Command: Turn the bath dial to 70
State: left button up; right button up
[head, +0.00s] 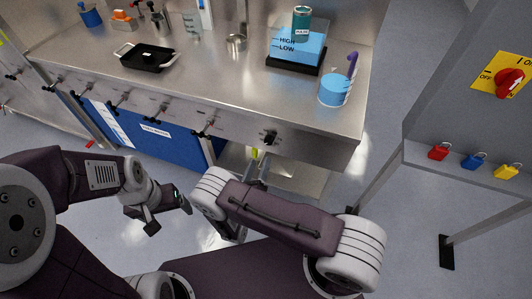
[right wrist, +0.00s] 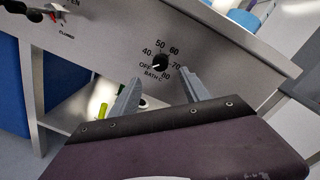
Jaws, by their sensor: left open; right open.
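The bath dial (right wrist: 160,63) is a black knob on the steel front panel, ringed by OFF, 40, 50, 60, 70 and 80, with BATH C below. Its white mark appears to point toward OFF. In the head view the dial (head: 269,138) sits near the right end of the bench front. My right gripper (right wrist: 161,75) is open, its fingertips just below the dial on either side, apparently short of the knob. It also shows below the dial in the head view (head: 257,170), partly hidden by my arm. My left gripper (head: 168,213) is open and empty, away from the bench.
On the bench stand a black pan (head: 148,57), a blue bath (head: 298,45) and a blue beaker (head: 334,92). A red switch (head: 510,82) and padlocks are at right.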

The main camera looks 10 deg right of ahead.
aim_at(267, 143)
jog(key=x, duration=0.9)
jog(key=shift+w, duration=0.1)
grip_shut()
